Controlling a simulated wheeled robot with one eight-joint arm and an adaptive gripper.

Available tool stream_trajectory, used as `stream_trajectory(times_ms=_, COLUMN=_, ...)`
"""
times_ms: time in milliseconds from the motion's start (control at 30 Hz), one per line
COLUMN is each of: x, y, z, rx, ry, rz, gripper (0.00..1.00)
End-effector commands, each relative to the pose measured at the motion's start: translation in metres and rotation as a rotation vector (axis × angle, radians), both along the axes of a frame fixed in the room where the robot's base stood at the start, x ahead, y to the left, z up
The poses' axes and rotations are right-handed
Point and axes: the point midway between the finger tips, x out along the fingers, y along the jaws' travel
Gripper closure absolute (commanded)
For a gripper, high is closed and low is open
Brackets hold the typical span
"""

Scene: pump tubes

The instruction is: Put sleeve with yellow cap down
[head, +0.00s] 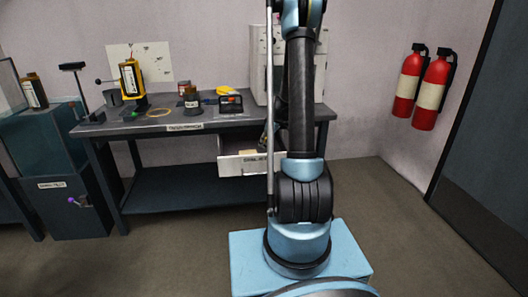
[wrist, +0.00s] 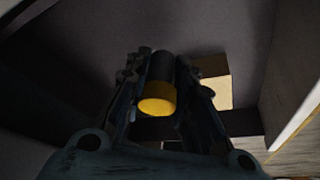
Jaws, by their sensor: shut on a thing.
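The sleeve is a dark cylinder (wrist: 161,67) with a yellow cap (wrist: 157,101), seen in the wrist view. The cap's end faces the camera. My gripper (wrist: 159,62) is shut on the sleeve, with a dark finger on each side of it. The space around it is dim, with grey walls close by. In the head view my arm covers most of the gripper's area, and I cannot make out the sleeve there.
A drawer (head: 245,166) stands open below the right part of the workbench (head: 200,128). A tan patch (wrist: 212,82) lies right of the sleeve. A yellow device (head: 131,76), dark jar (head: 191,100) and small black-and-orange box (head: 231,104) stand on the bench.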

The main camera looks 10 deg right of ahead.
Motion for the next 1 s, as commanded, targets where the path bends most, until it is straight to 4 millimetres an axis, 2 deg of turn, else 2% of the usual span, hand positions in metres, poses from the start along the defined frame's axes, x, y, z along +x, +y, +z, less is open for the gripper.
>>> stream_trajectory(times_ms=300, x=0.0, y=0.001, z=-0.034, rx=0.0, ry=0.0, rz=0.001, gripper=1.0)
stream_trajectory(times_ms=667, x=0.0, y=0.001, z=-0.038, rx=0.0, ry=0.0, rz=0.001, gripper=1.0)
stream_trajectory(times_ms=700, x=0.0, y=0.001, z=-0.038, rx=0.0, ry=0.0, rz=0.001, gripper=0.7)
stream_trajectory(times_ms=733, x=0.0, y=0.001, z=-0.038, rx=0.0, ry=0.0, rz=0.001, gripper=0.66)
stream_trajectory(times_ms=1000, x=0.0, y=0.001, z=-0.037, rx=0.0, ry=0.0, rz=0.001, gripper=0.66)
